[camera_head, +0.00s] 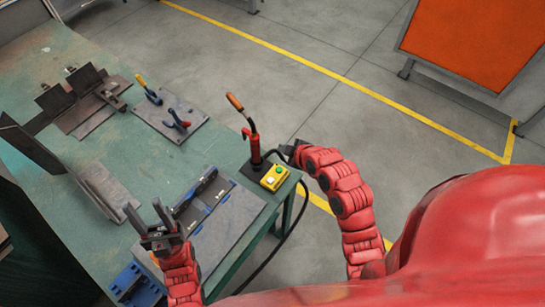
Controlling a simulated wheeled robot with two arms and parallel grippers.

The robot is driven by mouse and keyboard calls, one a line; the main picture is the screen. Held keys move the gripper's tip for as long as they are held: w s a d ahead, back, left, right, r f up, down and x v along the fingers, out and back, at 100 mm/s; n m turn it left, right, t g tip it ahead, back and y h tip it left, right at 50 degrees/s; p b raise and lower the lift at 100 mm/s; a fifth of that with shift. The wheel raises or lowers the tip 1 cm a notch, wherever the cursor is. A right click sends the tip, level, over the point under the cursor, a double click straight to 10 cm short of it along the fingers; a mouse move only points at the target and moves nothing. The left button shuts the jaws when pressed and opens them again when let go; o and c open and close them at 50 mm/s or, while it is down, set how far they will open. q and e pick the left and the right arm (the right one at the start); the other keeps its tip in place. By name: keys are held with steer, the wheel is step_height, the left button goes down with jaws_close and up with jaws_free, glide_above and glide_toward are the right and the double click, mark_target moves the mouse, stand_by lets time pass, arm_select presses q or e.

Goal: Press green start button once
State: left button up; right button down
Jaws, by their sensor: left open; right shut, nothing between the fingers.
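A yellow button box (274,179) sits at the right edge of the green workbench, beside the base of a torch stand. On its top is a small green button (279,170), with another small button that is too small to make out well. My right gripper (287,150) is shut and empty. It appears just behind the box in the picture, apart from the green button; its height above the bench is hard to judge. My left gripper (144,212) is open and empty over the front part of the bench, left of the box.
A red stand (255,148) with an orange-handled torch (235,102) stands close to the box and my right gripper. A grey plate fixture (226,222) lies between the grippers. Pliers (148,88), metal plates (82,98) and a blue block (137,284) occupy the green workbench (120,145).

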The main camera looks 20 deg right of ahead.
steer(key=shift+s+a+n+g, duration=0.2)
steer(key=shift+s+n+g, duration=0.1)
steer(key=shift+s+g, duration=0.1)
steer(key=shift+f, duration=0.2)
steer(key=b, duration=0.4)
glide_above(282, 171)
step_height(282, 171, down, 8)
steer(key=shift+s+a, duration=0.1)
steer(key=shift+f, duration=0.3)
stand_by(1.6)
steer(key=shift+f+b, duration=0.4)
steer(key=shift+b, duration=0.35)
steer(key=shift+f+b, duration=0.4)
steer(key=shift+b, duration=0.1)
stand_by(0.3)
stand_by(0.4)
steer(key=shift+r, duration=0.85)
